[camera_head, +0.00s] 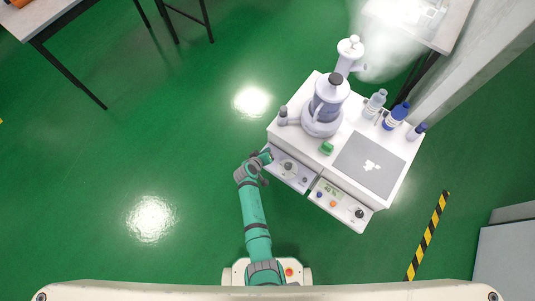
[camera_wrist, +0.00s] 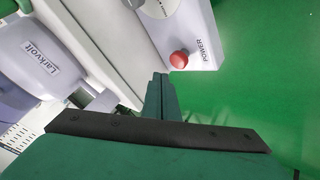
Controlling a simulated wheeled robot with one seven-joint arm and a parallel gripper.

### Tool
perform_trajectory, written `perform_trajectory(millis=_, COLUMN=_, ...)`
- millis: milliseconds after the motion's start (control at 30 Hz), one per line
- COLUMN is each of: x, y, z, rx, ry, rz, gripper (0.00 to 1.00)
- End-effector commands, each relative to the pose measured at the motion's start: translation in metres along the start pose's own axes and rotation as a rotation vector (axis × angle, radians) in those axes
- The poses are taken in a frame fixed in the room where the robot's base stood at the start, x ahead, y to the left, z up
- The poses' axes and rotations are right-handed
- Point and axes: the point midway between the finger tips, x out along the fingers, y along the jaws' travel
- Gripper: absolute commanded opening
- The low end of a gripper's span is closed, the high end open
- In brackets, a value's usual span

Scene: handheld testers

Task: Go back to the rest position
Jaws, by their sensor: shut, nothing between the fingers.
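My gripper (camera_head: 264,157) is at the end of my green arm, close to the left front corner of the white bench unit (camera_head: 400,187). In the wrist view my gripper (camera_wrist: 161,92) shows its green fingers together, with nothing between them. Their tips are near the edge of a control panel with a red button (camera_wrist: 179,59) marked POWER. I cannot tell whether the fingers touch the panel.
Two control panels, a left one (camera_head: 299,176) and a right one (camera_head: 326,199), line the unit's front. Vapour drifts behind. The green floor (camera_head: 150,120) to the left is clear.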

Motion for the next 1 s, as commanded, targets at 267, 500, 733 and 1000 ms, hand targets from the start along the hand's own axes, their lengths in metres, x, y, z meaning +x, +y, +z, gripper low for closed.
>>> perform_trajectory(millis=267, x=-0.008, y=0.006, z=-0.006, rx=0.000, ry=0.001, rz=0.000, gripper=0.00)
perform_trajectory(millis=500, x=-0.008, y=0.006, z=-0.007, rx=0.000, ry=0.002, rz=0.000, gripper=0.00)
perform_trajectory(millis=733, x=-0.008, y=0.006, z=-0.007, rx=0.001, ry=0.002, rz=0.000, gripper=0.00)
perform_trajectory(millis=1000, x=-0.031, y=-0.001, z=0.027, rx=0.031, ry=0.040, rz=-0.043, gripper=0.00)
